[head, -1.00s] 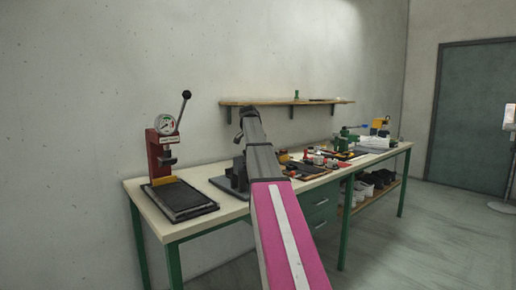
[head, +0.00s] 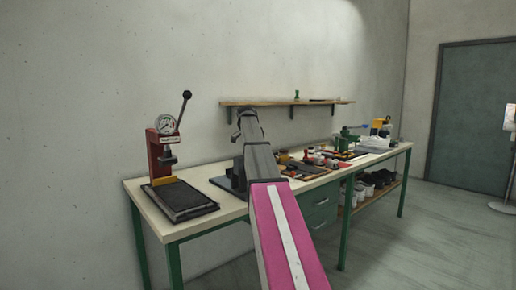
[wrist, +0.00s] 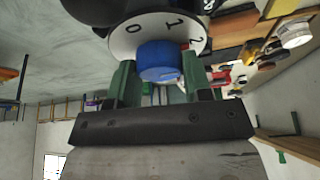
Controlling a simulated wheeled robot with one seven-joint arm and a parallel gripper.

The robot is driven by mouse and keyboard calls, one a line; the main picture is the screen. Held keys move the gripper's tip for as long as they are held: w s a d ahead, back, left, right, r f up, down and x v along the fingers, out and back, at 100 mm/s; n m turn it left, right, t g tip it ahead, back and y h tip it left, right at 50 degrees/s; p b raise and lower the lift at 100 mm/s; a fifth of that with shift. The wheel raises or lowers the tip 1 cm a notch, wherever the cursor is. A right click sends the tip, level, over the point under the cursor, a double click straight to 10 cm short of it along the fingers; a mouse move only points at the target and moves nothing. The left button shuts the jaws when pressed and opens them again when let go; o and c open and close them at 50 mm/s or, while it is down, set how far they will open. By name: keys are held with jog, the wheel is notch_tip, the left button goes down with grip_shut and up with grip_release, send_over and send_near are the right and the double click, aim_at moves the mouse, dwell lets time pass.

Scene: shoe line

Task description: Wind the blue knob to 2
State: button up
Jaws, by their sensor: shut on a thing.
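The blue knob (wrist: 158,60) sits in front of a white dial face (wrist: 122,40) in the wrist view. The black figures 0, 1 and 2 show around the dial's rim, with 2 at its right edge. My gripper (wrist: 160,75) has its two green fingers on either side of the knob and is shut on it. A small pale mark shows low on the knob's right side; I cannot tell which figure the knob points to. In the head view my arm hides the knob and dial.
The workbench (head: 155,214) has a red press (head: 160,153) with a gauge and lever at its left end. Several tools and small parts crowd the bench to the right of my arm. A wooden shelf (head: 285,102) hangs on the wall behind.

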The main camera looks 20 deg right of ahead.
jog(key=o, duration=0.9)
jog(key=shift+r, duration=0.1)
jog(key=v, duration=1)
jog(key=shift+a+r, duration=0.1)
jog(key=shift+r, duration=0.2)
